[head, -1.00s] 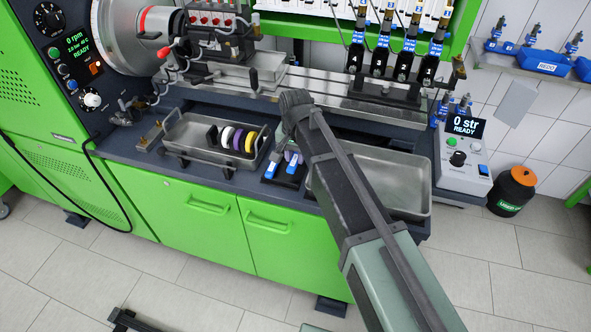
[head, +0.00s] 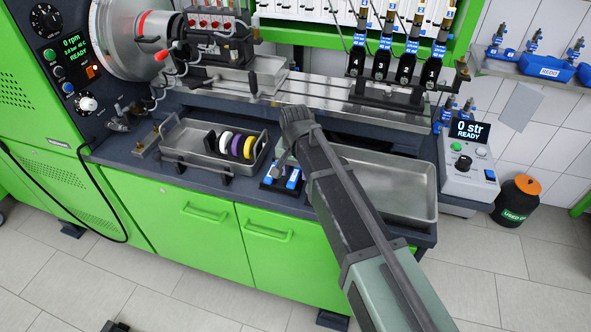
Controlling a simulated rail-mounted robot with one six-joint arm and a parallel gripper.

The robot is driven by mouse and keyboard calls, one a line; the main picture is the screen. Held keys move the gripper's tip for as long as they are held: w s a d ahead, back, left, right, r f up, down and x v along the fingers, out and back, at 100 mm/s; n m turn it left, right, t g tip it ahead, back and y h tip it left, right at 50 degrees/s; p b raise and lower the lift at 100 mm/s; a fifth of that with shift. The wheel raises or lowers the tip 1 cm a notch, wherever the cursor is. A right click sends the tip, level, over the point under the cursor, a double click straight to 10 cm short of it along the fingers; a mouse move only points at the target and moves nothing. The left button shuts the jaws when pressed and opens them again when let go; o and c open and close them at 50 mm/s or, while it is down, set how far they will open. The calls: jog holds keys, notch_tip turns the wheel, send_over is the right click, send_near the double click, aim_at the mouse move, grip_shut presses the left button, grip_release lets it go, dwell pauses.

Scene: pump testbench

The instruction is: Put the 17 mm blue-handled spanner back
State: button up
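Two blue-handled spanners, a left one (head: 269,171) and a right one (head: 293,178), lie side by side at a small black rack (head: 268,186) near the bench's front edge. I cannot read their sizes or tell whether both are fully seated. My arm reaches in from the lower right, and its wrist is just above and behind the rack. My gripper (head: 284,158) is mostly hidden by the wrist, close to the spanners' far ends. Whether its fingers are closed on the right spanner does not show.
A metal tray (head: 180,160) with several coloured rings stands left of the rack. A larger empty tray (head: 405,190) lies right, partly behind my arm. Injectors (head: 408,65) stand on a rail behind. A control box (head: 468,165) is at the right end.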

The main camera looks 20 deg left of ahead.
aim_at(296, 173)
jog(key=shift+r, duration=0.1)
notch_tip(296, 173, up, 13)
jog(key=p, duration=1.3)
jog(key=s+d, duration=0.4)
jog(key=d, duration=0.8)
jog(key=s+d, duration=0.3)
jog(key=d, duration=0.9)
jog(key=s+d, duration=0.4)
jog(key=d, duration=0.8)
jog(key=shift+s+d, duration=0.3)
